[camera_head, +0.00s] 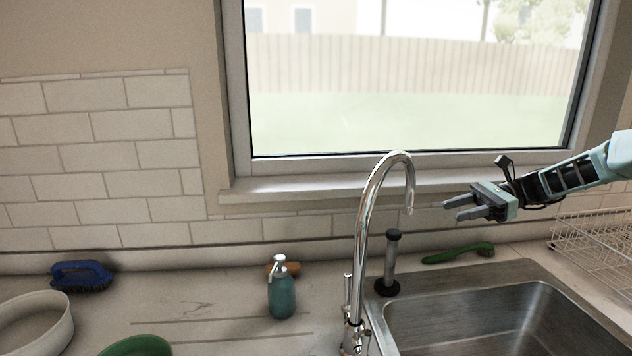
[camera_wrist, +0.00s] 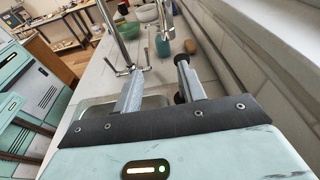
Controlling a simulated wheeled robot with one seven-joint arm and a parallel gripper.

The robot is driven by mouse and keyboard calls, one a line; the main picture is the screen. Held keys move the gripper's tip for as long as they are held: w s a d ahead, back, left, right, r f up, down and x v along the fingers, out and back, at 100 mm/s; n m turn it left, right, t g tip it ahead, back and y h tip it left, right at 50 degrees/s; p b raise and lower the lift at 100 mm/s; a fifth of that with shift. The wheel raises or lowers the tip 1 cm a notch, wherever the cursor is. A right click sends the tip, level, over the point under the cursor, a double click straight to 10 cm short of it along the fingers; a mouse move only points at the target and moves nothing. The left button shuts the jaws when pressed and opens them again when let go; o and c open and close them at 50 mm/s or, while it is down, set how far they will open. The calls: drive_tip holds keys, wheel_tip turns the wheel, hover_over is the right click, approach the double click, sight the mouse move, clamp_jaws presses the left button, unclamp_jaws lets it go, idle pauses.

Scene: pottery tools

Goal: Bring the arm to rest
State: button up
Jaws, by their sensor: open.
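My gripper (camera_head: 457,208) is in the air above the back edge of the sink, to the right of the faucet in the head view. Its two grey fingers point left and stand apart with nothing between them. In the wrist view my gripper (camera_wrist: 162,92) also shows empty fingers, with the faucet and counter beyond them. My arm reaches in from the right edge of the head view, in front of the window.
A tall chrome faucet (camera_head: 367,230) stands left of my gripper. The steel sink (camera_head: 480,300) lies below. A dark upright plunger-like tool (camera_head: 391,262), a green brush (camera_head: 458,253), a teal soap bottle (camera_head: 282,293) and a wire rack (camera_head: 597,243) stand around.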

drive_tip(key=s+a+f+n+g+h, duration=0.1)
drive_tip(key=s+a+f+n+h, duration=0.2)
drive_tip(key=s+a+h, duration=0.25)
drive_tip(key=s+d+f+n+t+h, duration=0.1)
drive_tip(key=s+n+t+h, duration=0.1)
drive_tip(key=s+n+h, duration=0.65)
drive_tip(key=s+f+n+t+h, duration=0.2)
drive_tip(key=s+n, duration=0.4)
drive_tip(key=s, duration=0.7)
drive_tip(key=s+a+r+n+g, duration=0.1)
drive_tip(key=s+a+n, duration=0.2)
drive_tip(key=s+a, duration=0.3)
drive_tip(key=s+a+r+n+g+y, duration=0.1)
drive_tip(key=s+a+n, duration=0.3)
drive_tip(key=s+a, duration=0.3)
drive_tip(key=a, duration=0.5)
drive_tip(key=shift+s+r+n, duration=0.1)
drive_tip(key=shift+r+n, duration=0.05)
drive_tip(key=shift+n, duration=0.1)
drive_tip(key=shift+c, duration=0.4)
drive_tip(key=shift+d, duration=0.1)
